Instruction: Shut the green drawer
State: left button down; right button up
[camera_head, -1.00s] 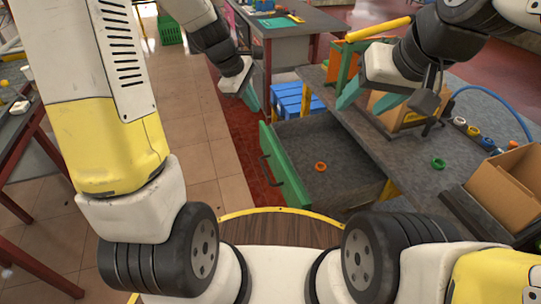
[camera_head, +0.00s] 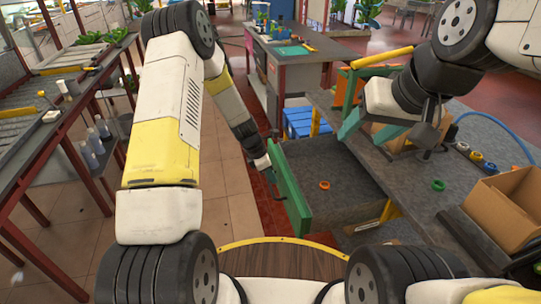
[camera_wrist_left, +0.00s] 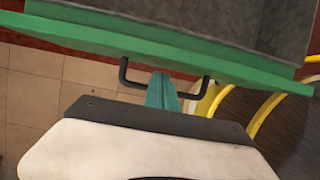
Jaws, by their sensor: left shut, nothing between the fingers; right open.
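The green drawer (camera_head: 288,188) stands pulled out from the grey bench, its green front facing left. In the left wrist view the green front (camera_wrist_left: 235,70) runs across the top, with a black bar handle (camera_wrist_left: 207,82) on it. My left gripper (camera_wrist_left: 163,92) is shut and empty, its green fingers in front of the middle of the handle; I cannot tell whether they touch it. In the head view my left gripper (camera_head: 267,165) is beside the outer face of the drawer front, its fingertips hard to make out. My right gripper (camera_head: 368,128) is open and empty above the bench.
An orange ring (camera_head: 324,185) lies inside the drawer. On the bench are a green ring (camera_head: 438,185), a cardboard box (camera_head: 500,210) and several coloured rings. A blue stool (camera_head: 303,122) stands behind the drawer. Tiled floor left of the drawer is clear.

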pick_arm(q)
jog(key=shift+x, duration=1.15)
jog(key=shift+d, duration=0.1)
